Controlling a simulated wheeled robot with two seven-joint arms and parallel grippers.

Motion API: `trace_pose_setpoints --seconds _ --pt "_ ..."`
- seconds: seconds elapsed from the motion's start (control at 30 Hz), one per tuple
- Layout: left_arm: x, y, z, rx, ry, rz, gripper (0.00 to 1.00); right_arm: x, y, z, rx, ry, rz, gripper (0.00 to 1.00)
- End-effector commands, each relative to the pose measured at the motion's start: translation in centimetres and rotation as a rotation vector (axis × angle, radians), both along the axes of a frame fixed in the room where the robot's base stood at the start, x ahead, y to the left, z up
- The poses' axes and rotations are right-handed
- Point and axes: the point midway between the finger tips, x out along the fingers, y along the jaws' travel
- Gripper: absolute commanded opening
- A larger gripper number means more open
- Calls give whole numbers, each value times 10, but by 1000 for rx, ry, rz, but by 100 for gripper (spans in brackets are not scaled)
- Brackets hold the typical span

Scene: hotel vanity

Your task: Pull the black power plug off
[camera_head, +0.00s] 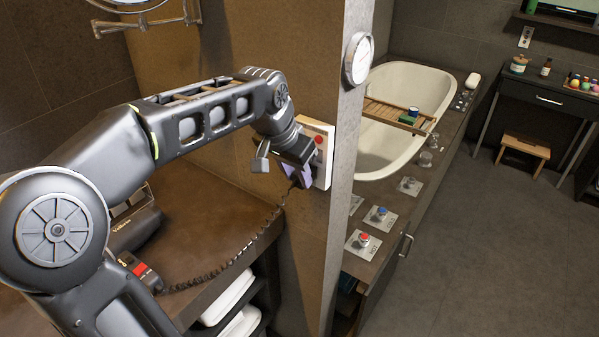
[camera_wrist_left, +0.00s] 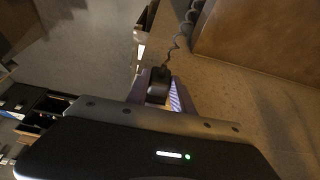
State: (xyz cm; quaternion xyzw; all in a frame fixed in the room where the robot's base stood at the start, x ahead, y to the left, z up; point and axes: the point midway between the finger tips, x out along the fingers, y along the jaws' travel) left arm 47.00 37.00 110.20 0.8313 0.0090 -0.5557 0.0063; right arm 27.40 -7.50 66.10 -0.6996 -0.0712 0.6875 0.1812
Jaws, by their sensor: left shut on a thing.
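My left gripper (camera_head: 299,174) is at the end wall of the vanity, close in front of a white wall panel (camera_head: 327,139) with a red button. It also shows in the left wrist view (camera_wrist_left: 160,90), with its fingers closed around the black power plug (camera_wrist_left: 158,84). A dark coiled cord (camera_wrist_left: 178,42) runs from the plug. In the head view the gripper hides the plug and the lower part of the panel. I cannot tell whether the plug still sits in a socket. My right gripper is in neither view.
The coiled cord sags over the brown counter (camera_head: 195,240) to a dark device with a red part (camera_head: 139,268). White towels (camera_head: 230,297) lie on a shelf below.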

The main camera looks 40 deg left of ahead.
Motion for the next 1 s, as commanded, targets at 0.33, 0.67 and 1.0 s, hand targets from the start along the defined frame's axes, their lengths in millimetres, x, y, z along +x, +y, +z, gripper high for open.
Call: trace_pose_setpoints --seconds 0.33,0.67,1.0 --pt "-12 0 0 0 -1 0 0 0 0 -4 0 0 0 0" --pt "-22 -1 0 -1 0 1 0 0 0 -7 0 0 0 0" --pt "-33 -1 0 0 0 0 0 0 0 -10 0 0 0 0"
